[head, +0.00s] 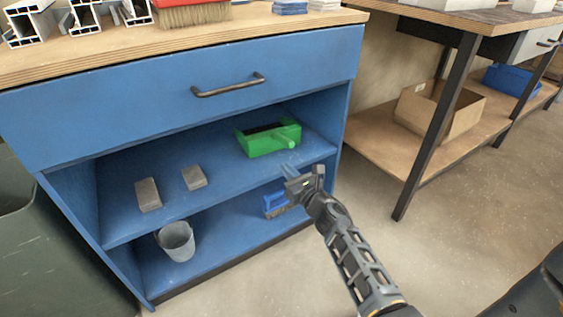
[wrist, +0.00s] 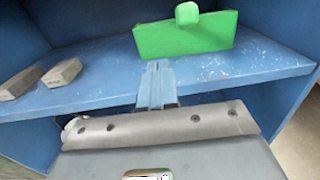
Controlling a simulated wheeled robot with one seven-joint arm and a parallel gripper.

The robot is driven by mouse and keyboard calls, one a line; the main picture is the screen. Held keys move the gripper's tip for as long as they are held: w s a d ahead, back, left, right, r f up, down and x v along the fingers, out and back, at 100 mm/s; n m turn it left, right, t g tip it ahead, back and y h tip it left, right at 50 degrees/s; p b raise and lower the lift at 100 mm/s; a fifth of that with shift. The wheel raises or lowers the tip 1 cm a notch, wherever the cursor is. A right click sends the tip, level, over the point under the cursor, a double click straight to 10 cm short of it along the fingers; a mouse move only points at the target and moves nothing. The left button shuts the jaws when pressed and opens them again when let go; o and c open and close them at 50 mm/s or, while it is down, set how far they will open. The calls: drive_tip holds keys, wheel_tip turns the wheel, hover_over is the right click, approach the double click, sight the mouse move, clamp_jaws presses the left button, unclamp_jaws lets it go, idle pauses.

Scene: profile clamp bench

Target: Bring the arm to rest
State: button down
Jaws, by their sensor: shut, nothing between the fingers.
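My arm reaches in from the lower right in the head view. My gripper (head: 289,166) is in front of the blue bench's upper shelf (head: 222,205), just below and in front of a green box with a handle (head: 262,142). In the wrist view, the fingers (wrist: 157,80) are together and empty, pointing at the shelf. The green box (wrist: 185,38) stands beyond the fingertips, and they look apart from it. Part of the shelf's front edge is hidden behind the gripper.
Two grey blocks (head: 149,194) lie on the upper shelf. A grey bucket (head: 176,240) and a blue item (head: 273,204) are on the lower shelf. The drawer with its handle (head: 228,85) is shut above. A second table (head: 470,20) stands right; open floor (head: 270,275) lies in front.

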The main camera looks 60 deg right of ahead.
drive_tip(key=shift+s+a, duration=0.3)
drive_tip(key=shift+s, duration=0.2)
drive_tip(key=s+a+r+m+y, duration=0.2)
drive_tip(key=s+a+m, duration=0.35)
drive_tip(key=a, duration=0.45)
drive_tip(key=s+a+r+m+t+y, duration=0.1)
drive_tip(key=s+a+m+y, duration=0.1)
drive_tip(key=s+a+m, duration=0.6)
drive_tip(key=s+a+r+m+y, duration=0.25)
drive_tip(key=a+m, duration=0.25)
drive_tip(key=a, duration=0.7)
drive_tip(key=s+a+r+m+g+y, duration=0.1)
drive_tip(key=s+a+r+m+y, duration=0.2)
drive_tip(key=s+a+r+m, duration=0.5)
wheel_tip(320, 180, up, 29)
drive_tip(key=s+d+m+p, duration=0.2)
drive_tip(key=m+p, duration=0.1)
drive_tip(key=p, duration=2.5)
